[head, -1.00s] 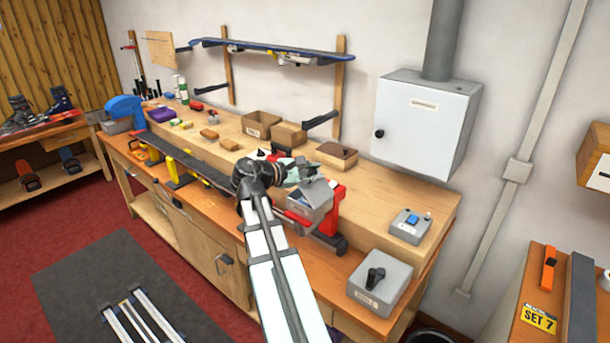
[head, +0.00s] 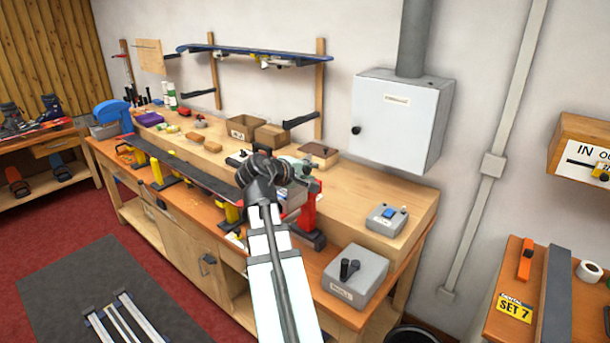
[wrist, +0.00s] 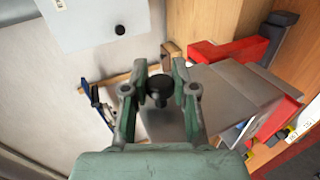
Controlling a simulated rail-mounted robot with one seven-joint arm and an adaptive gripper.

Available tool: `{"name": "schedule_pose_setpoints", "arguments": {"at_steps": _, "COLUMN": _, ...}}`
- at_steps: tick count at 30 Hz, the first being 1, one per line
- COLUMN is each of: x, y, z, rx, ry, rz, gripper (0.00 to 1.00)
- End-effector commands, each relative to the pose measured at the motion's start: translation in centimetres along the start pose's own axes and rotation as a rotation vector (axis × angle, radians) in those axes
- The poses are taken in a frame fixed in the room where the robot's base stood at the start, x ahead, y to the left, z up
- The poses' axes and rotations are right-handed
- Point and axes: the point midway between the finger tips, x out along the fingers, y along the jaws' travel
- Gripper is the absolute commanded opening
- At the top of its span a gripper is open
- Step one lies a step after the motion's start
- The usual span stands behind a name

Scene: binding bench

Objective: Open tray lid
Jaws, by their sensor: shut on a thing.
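My gripper (head: 302,168) is over the right part of the bench, just above a small grey metal tray (head: 295,198) beside a red stand. My arm partly hides the tray. In the wrist view, my gripper (wrist: 158,91) has its green-grey fingers closed around a black round knob (wrist: 158,86). A grey metal panel (wrist: 228,92), seemingly the lid, shows behind and right of the fingers. It looks tilted; I cannot tell how far. Blue, white and yellow items show below its right edge.
The red stand (head: 306,218) is close to my gripper. A brown-lidded box (head: 320,152) is behind it on the raised shelf. A grey switch box (head: 386,220) and a grey control box (head: 354,272) are to the right. A white cabinet (head: 402,122) hangs on the wall.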

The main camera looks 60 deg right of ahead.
Motion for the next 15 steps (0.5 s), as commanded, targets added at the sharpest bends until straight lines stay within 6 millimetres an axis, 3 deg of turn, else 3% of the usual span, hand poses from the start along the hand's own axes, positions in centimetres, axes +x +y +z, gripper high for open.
{"name": "schedule_pose_setpoints", "arguments": {"at_steps": 15, "x": 0.19, "y": -0.31, "z": 0.03, "rx": 0.09, "ry": 0.036, "rz": 0.001, "gripper": 0.0}}
